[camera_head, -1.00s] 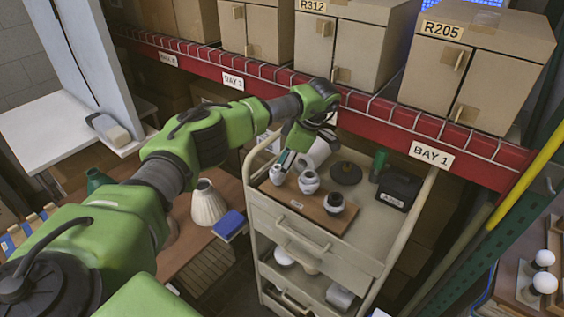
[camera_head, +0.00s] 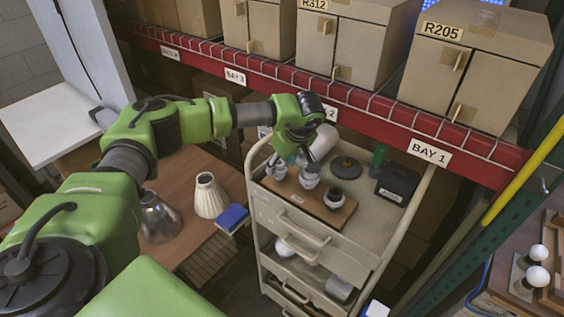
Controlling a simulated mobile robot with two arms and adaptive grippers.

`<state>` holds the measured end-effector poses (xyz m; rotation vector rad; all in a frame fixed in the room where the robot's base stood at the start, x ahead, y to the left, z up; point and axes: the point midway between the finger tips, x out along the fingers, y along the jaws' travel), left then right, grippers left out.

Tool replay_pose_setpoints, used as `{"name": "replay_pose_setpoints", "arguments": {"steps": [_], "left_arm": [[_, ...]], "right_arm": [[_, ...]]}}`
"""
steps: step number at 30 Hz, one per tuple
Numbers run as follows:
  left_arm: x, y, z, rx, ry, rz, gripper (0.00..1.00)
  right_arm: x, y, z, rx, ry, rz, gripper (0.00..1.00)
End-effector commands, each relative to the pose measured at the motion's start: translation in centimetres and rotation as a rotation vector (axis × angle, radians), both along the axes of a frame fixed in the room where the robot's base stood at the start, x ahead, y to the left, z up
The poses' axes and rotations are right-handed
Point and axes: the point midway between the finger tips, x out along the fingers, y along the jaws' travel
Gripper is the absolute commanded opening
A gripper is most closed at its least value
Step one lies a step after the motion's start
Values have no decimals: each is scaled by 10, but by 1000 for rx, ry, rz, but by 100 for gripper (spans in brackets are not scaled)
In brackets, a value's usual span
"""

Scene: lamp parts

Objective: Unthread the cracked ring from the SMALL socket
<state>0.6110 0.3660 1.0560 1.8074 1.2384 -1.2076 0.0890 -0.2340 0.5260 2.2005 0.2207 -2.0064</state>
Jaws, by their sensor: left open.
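Three lamp sockets stand in a row on a brown wooden board (camera_head: 296,198) on top of the cream cart. The left socket (camera_head: 276,171) is pale and partly covered by my gripper. The middle socket (camera_head: 309,181) is white with a dark top. The right socket (camera_head: 334,197) is mostly dark with a pale lower part. I cannot tell which is the small one, and no crack shows at this size. My left gripper (camera_head: 299,166) is open, its fingers pointing down over the board, close to the middle socket. Contact cannot be judged. My right gripper is out of view.
Behind the board on the cart (camera_head: 376,238) are a dark round base (camera_head: 346,168), a white cylinder (camera_head: 323,142), a green bottle (camera_head: 379,155) and a black box (camera_head: 397,185). A red shelf beam (camera_head: 380,123) runs above. A lampshade (camera_head: 209,196) and blue box (camera_head: 232,218) stand left.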

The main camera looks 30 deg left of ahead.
Motion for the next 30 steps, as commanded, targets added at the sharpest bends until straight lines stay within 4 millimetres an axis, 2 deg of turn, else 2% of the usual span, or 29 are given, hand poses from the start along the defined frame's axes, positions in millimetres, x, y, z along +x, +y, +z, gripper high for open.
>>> {"name": "replay_pose_setpoints", "arguments": {"steps": [9, 19, 30], "left_arm": [[-6, 5, -1, 0, -1, -435, 44], [-6, 6, -1, -1, -1, -639, 44], [-7, 12, 0, -1, -1, -1031, 44]], "right_arm": [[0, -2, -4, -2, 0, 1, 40], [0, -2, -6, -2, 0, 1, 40], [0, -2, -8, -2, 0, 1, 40]]}}
